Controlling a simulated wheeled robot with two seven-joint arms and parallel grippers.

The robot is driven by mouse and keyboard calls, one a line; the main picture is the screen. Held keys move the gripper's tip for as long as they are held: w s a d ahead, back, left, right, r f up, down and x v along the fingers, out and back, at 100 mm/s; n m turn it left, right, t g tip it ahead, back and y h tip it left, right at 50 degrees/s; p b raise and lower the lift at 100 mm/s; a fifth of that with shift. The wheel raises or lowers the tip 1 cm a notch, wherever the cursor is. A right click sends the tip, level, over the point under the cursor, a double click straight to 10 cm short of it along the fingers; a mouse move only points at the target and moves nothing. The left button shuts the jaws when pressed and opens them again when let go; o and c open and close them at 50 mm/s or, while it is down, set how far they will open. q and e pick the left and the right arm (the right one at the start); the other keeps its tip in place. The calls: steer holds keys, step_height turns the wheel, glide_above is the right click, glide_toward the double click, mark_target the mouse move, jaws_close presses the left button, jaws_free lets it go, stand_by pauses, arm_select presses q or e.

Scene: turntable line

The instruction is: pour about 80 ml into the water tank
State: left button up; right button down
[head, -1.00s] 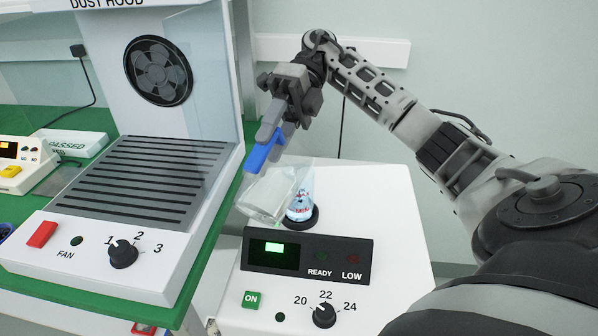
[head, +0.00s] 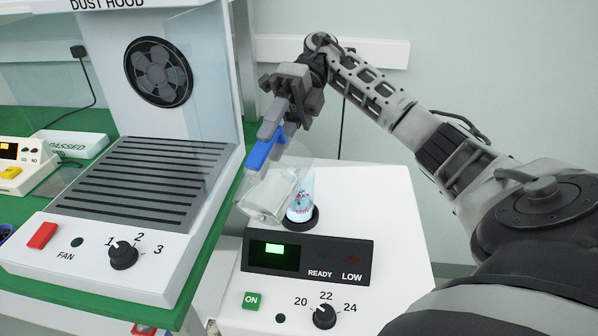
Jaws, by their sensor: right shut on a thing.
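My right gripper (head: 272,130) is shut on a clear jug (head: 270,195) at its blue handle (head: 263,150). The jug is strongly tilted, its body hanging down and overlapping the water tank in the picture. The water tank (head: 301,198) is a small clear cylinder with a bluish tint and markings, standing in a black ring on the white machine (head: 365,205). The jug hides part of the tank's left side and top. I cannot make out a stream or the water level. My left gripper is not in view.
The machine's front panel has a green-lit display (head: 274,248), READY and LOW lamps, a green ON button (head: 251,300) and a knob (head: 324,316). The dust hood (head: 160,180) with its clear side pane stands close on the left. The machine's top right is clear.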

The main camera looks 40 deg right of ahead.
mark_target(261, 174)
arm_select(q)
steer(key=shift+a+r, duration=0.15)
arm_select(e)
steer(key=shift+w+d+r+y, duration=0.15)
steer(key=shift+d+r+y, duration=0.1)
steer(key=shift+d+y, duration=0.25)
stand_by(0.8)
steer(key=shift+a+f, duration=0.15)
steer(key=shift+a, duration=0.2)
steer(key=a+f+h, duration=0.1)
steer(key=s+a+f+h+b, duration=0.1)
steer(key=h, duration=0.1)
steer(key=shift+a+t, duration=0.2)
steer(key=shift+t, duration=0.2)
steer(key=shift+s+a+h, duration=0.15)
steer(key=shift+s+h, duration=0.05)
steer(key=shift+h, duration=0.1)
steer(key=shift+a+f+h+b, duration=0.3)
steer(key=shift+f+h+b, duration=0.1)
steer(key=shift+f+h, duration=0.1)
steer(key=shift+a+f+t, duration=0.1)
steer(key=shift+a+t, duration=0.1)
steer(key=shift+t, duration=0.1)
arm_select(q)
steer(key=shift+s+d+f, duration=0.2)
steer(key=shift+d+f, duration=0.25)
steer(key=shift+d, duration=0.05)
arm_select(e)
steer(key=shift+s+h, duration=0.1)
steer(key=shift+h, duration=0.2)
